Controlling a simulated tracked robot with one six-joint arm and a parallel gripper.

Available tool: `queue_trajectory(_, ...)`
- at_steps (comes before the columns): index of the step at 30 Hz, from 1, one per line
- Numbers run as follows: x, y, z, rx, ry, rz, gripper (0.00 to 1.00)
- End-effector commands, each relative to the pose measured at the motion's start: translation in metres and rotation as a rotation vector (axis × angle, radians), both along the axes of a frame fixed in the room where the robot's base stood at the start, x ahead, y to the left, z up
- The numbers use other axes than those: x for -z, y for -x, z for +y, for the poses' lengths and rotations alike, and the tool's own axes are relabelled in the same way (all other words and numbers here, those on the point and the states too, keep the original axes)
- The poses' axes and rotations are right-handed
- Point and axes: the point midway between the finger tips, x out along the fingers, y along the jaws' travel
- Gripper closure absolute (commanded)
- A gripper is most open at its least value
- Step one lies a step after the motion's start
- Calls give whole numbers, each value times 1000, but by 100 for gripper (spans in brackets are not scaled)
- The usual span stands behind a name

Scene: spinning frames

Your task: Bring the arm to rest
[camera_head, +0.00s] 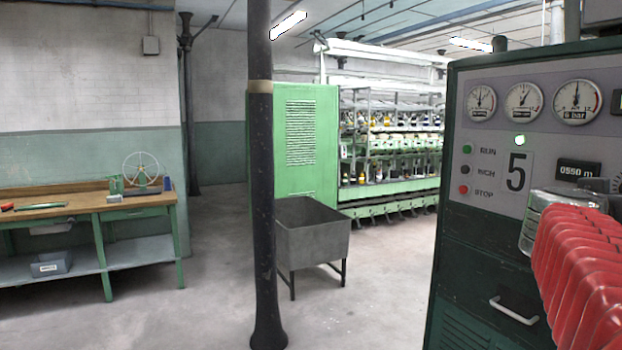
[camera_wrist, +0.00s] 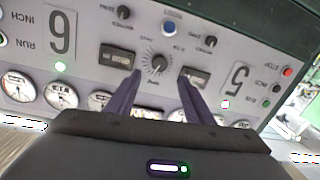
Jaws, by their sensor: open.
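My gripper (camera_wrist: 160,80) shows in the wrist view with two dark purple fingers set apart and nothing between them. It points at the grey face of a control panel (camera_wrist: 85,35), which appears upside down there. A round dial with a black knob (camera_wrist: 159,63) lies in line with the gap between the fingertips. I cannot tell how far the tips are from the panel. My gripper is not seen in the head view.
A dark green machine cabinet (camera_head: 474,275) with gauges stands close at right. A black column (camera_head: 262,200) stands mid-view, with a grey metal bin (camera_head: 312,240) behind it. A workbench (camera_head: 85,208) is at left. Bare floor (camera_head: 215,290) lies between bench and column.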

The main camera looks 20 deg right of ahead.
Motion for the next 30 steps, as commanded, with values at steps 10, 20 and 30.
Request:
queue_trajectory(10,8,-20,12,-27,-41,-7,52)
queue_trajectory(20,63,-61,75,-136,-208,52,52)
queue_trajectory(30,172,-82,201,-387,-447,275,52)
